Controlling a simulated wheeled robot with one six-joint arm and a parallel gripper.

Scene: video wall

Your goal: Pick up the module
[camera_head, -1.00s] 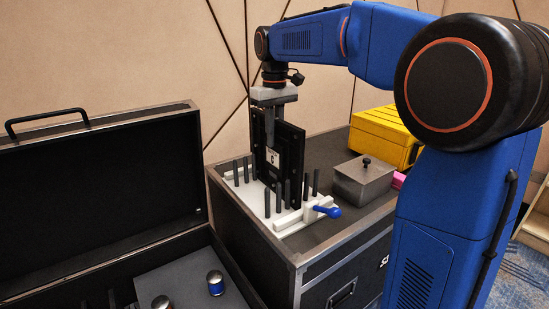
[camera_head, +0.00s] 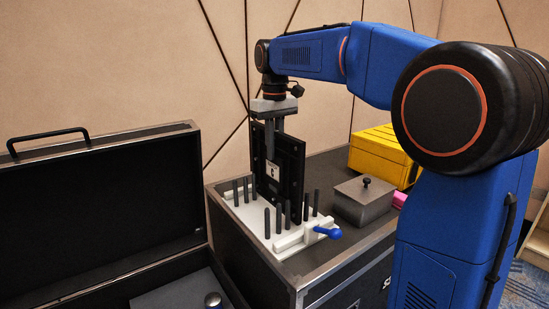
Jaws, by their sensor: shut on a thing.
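The module (camera_head: 289,172) is a flat black panel with a small white label. It stands upright in a white rack (camera_head: 283,242) with several dark pegs on both sides of it. The rack sits on top of a dark case with metal edges (camera_head: 328,262). My gripper (camera_head: 271,150) points down from above and is shut on the module near its upper edge. The module's lower edge is partly hidden behind the pegs, so I cannot tell whether it touches the rack.
A blue-handled clamp (camera_head: 327,232) is at the rack's front right. A grey lidded box (camera_head: 364,199), a yellow case (camera_head: 384,150) and a pink item (camera_head: 400,199) stand to the right. An open black case (camera_head: 100,215) is at the left, with a can (camera_head: 213,300) in it.

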